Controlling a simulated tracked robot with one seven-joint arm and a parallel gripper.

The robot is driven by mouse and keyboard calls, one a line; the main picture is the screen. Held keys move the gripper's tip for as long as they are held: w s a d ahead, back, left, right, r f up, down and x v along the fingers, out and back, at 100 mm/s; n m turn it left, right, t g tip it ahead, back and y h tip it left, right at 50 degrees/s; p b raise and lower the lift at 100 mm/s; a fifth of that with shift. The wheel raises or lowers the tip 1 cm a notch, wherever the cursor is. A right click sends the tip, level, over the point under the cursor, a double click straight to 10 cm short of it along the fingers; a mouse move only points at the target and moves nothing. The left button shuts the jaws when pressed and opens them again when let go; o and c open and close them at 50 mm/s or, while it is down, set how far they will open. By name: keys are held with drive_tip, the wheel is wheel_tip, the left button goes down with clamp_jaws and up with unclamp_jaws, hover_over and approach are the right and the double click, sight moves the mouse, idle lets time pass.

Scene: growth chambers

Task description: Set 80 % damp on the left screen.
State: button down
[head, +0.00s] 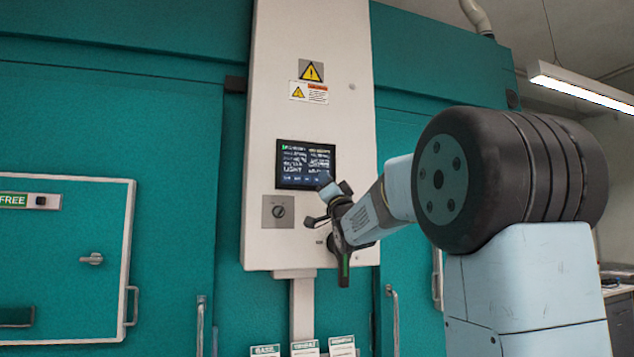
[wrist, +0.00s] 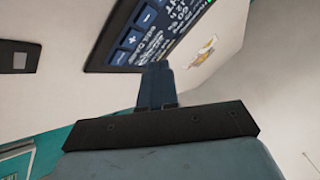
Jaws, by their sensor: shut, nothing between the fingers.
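A dark screen (head: 305,164) with rows of small text is set in a white upright panel (head: 310,110). One screen shows, and I cannot tell from the picture whether it is the left one. Part of the screen (wrist: 150,40) also shows in the wrist view, with blue minus and plus buttons (wrist: 127,46) near its edge. The values are too small or blurred to read. My gripper (head: 326,190) is shut and empty, near the screen's lower right corner. In the wrist view its fingertips (wrist: 156,68) overlap the screen's edge beside the buttons. I cannot tell whether they touch it.
A rotary switch (head: 278,211) sits below the screen. Warning labels (head: 309,82) are above it. Teal chamber walls (head: 110,130) stand on both sides, with a white-framed hatch (head: 75,250) at left. Several small labelled cards (head: 304,348) stand at the bottom.

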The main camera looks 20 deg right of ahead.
sight(317, 180)
drive_tip(key=shift+s, duration=1.3)
idle(1.4)
drive_tip(key=shift+s, duration=1.9)
drive_tip(key=shift+w, duration=0.1)
drive_tip(key=w, duration=0.8)
drive_tip(key=shift+w, duration=0.35)
idle(1.0)
drive_tip(key=shift+w, duration=0.4)
